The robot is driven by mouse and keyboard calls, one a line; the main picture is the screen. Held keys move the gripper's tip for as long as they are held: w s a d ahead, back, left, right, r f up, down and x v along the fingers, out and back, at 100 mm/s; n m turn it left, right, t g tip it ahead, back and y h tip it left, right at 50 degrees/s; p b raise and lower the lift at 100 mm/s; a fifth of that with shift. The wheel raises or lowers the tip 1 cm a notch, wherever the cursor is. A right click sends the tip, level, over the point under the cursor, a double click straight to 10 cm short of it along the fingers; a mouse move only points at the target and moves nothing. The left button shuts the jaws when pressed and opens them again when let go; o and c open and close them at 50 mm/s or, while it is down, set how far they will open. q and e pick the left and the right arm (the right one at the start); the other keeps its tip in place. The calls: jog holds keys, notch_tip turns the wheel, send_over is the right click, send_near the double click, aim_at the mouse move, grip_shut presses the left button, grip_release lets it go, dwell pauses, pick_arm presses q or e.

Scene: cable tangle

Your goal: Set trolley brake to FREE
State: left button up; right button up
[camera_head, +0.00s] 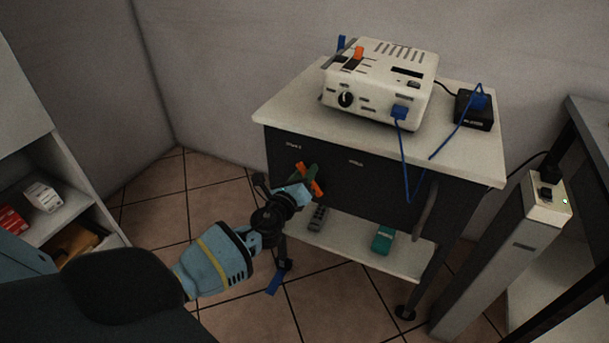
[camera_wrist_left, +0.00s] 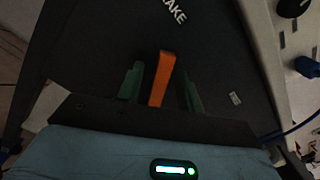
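The trolley (camera_head: 450,150) has a pale top and a dark front panel (camera_head: 345,190). An orange brake lever (camera_wrist_left: 162,78) stands out from the panel; in the head view it shows as an orange piece (camera_head: 316,187) at the panel's left. My left gripper (camera_wrist_left: 160,90) is at the lever, with one green finger on each side and narrow dark gaps between fingers and lever. It looks open around the lever, not clamped. The lettering "AKE" (camera_wrist_left: 174,11) shows on the panel in the wrist view. A second panel label (camera_head: 356,163) is too small to read. My right gripper is not in view.
A white device (camera_head: 385,85) with a blue cable (camera_head: 407,165) hanging over the panel stands on top, beside a black box (camera_head: 475,110). The lower shelf holds a green item (camera_head: 383,239). A pale post (camera_head: 520,230) stands at right, shelves (camera_head: 70,215) at left.

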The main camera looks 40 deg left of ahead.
pick_arm(q)
grip_shut()
